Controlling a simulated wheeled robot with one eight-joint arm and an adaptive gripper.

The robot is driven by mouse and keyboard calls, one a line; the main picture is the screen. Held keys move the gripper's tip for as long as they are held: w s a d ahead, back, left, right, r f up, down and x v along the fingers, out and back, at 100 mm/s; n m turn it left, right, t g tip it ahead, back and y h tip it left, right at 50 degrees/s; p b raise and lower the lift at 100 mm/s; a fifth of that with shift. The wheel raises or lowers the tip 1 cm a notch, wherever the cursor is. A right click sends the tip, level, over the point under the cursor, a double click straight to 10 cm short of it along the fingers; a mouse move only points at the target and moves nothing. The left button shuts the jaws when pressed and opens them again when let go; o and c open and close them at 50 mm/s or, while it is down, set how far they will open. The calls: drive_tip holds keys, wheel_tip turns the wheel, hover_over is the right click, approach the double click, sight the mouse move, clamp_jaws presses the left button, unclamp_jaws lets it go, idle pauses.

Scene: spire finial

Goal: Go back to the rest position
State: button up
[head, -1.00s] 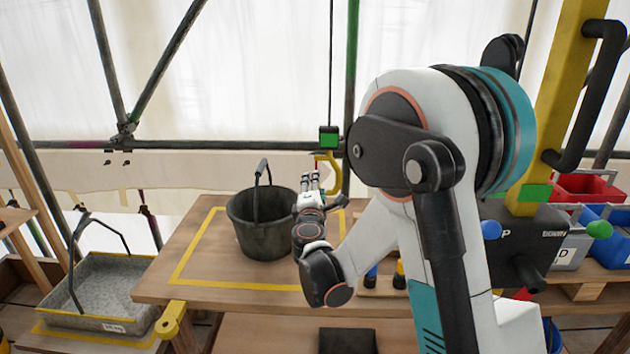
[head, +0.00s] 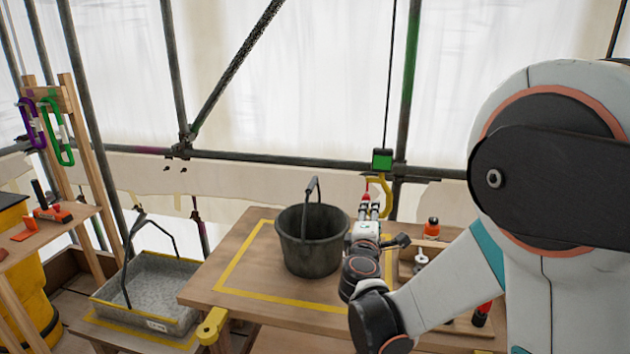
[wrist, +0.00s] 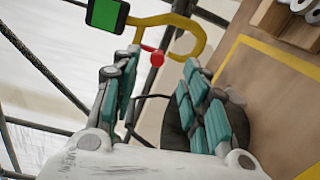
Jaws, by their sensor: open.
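My gripper (head: 371,211) is raised over the right part of the wooden table, just right of the black bucket. In the wrist view my gripper (wrist: 160,95) has its two teal-padded fingers spread wide with nothing between them. A yellow hook (head: 385,196) with a red tip hangs from a green-faced box (head: 382,160) close beyond the fingertips. The hook also shows past the fingers in the wrist view (wrist: 193,33). The black bucket (head: 312,245) stands upright on the table with its handle up. In the wrist view one finger partly hides the bucket.
The wooden table (head: 222,288) has a yellow taped outline. A grey tray (head: 150,290) with a raised handle stands lower left. A rack with purple and green carabiners (head: 57,132) is far left. Bottles and tools (head: 432,229) sit right of my gripper. Scaffold poles stand behind.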

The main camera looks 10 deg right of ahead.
drive_tip(key=s+d+r+m+g, duration=0.1)
drive_tip(key=s+d+m+g, duration=0.2)
drive_tip(key=s+m, duration=0.35)
drive_tip(key=s+d+r+m+g, duration=0.1)
drive_tip(key=s+d+m+g, duration=0.15)
drive_tip(key=s, duration=0.65)
drive_tip(key=s+a+f+m+g+y, duration=0.2)
drive_tip(key=s+a+m+y, duration=0.1)
drive_tip(key=s, duration=0.6)
drive_tip(key=s+a+f+m+g+y, duration=0.2)
drive_tip(key=s+a+m+y, duration=0.1)
drive_tip(key=s, duration=0.6)
drive_tip(key=shift+a+m, duration=0.3)
drive_tip(key=shift+a, duration=0.25)
drive_tip(key=shift+c, duration=0.2)
